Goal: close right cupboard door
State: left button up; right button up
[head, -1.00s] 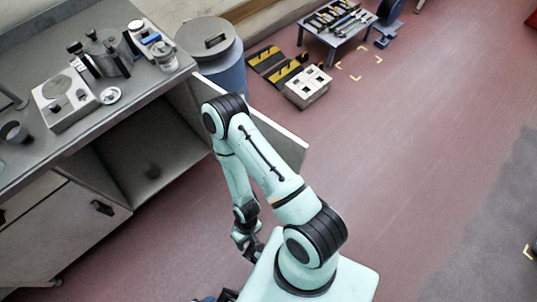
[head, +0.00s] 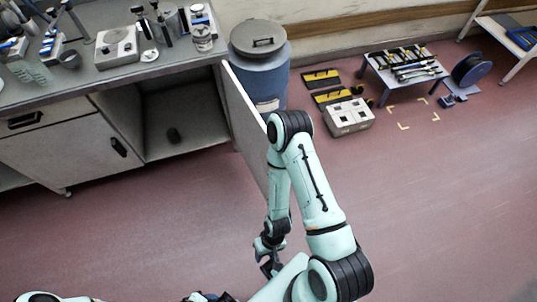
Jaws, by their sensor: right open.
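The right cupboard door (head: 243,112) stands wide open, swung out from the right side of the cupboard (head: 180,108) under the grey worktop. It shows nearly edge-on as a pale upright panel, its lower front part hidden behind my right arm. My right gripper (head: 268,265) hangs low in front of the door's free end, pointing down, open and empty. I cannot tell whether my right arm touches the door. Only pieces of my body show at the bottom edge; my left gripper cannot be made out.
A blue lidded bin (head: 262,60) stands just behind the open door. A white box (head: 348,116), yellow-black pieces (head: 330,95) and a low tool table (head: 405,68) stand to the right. A closed left door (head: 75,150) adjoins the opening. The red floor in front is clear.

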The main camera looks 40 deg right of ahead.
aim_at(249, 129)
jog(key=l, duration=0.35)
jog(key=k+l+u, duration=0.1)
jog(key=l, duration=0.25)
jog(key=k+l, duration=0.15)
jog(key=l, duration=0.2)
jog(key=i+l, duration=0.1)
jog(key=l, duration=0.45)
jog(key=i+l+u, duration=0.15)
jog(key=l, duration=0.85)
jog(key=u, duration=0.05)
